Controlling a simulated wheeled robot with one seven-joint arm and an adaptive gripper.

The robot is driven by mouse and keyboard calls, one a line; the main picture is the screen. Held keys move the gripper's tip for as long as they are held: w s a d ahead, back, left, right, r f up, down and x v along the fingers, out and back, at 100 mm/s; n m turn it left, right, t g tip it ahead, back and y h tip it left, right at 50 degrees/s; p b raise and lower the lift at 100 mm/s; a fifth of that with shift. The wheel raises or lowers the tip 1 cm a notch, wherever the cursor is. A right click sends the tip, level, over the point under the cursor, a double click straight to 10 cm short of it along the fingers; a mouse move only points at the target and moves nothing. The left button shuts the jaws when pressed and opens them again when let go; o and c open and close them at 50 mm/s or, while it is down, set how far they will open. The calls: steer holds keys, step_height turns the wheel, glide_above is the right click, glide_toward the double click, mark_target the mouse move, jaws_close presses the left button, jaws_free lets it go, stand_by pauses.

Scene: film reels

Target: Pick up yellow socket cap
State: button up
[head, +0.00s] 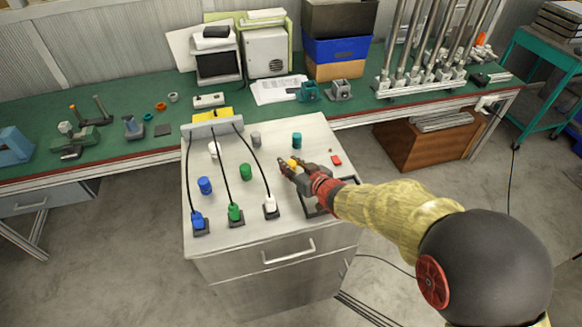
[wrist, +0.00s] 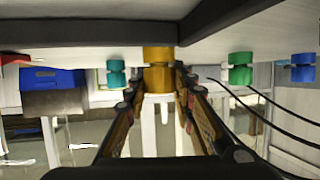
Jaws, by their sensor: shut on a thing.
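The yellow socket cap (head: 293,163) is between the fingers of my gripper (head: 287,167), over the right half of the light grey cabinet top. In the wrist view, which looks upside down, the yellow cap (wrist: 158,68) sits between both fingertips of my gripper (wrist: 158,82), which are shut on it. The fingers hide part of the cap in the head view. I cannot tell whether it touches the cabinet top.
On the cabinet top (head: 225,215) stand a blue cap (head: 205,185), a green cap (head: 246,172), a teal cap (head: 297,140) and a grey cap (head: 256,139). Three cabled plugs stand at front left. A dark-framed tray (head: 318,211) lies beneath my forearm.

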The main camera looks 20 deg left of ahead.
steer(key=shift+c, duration=1.3)
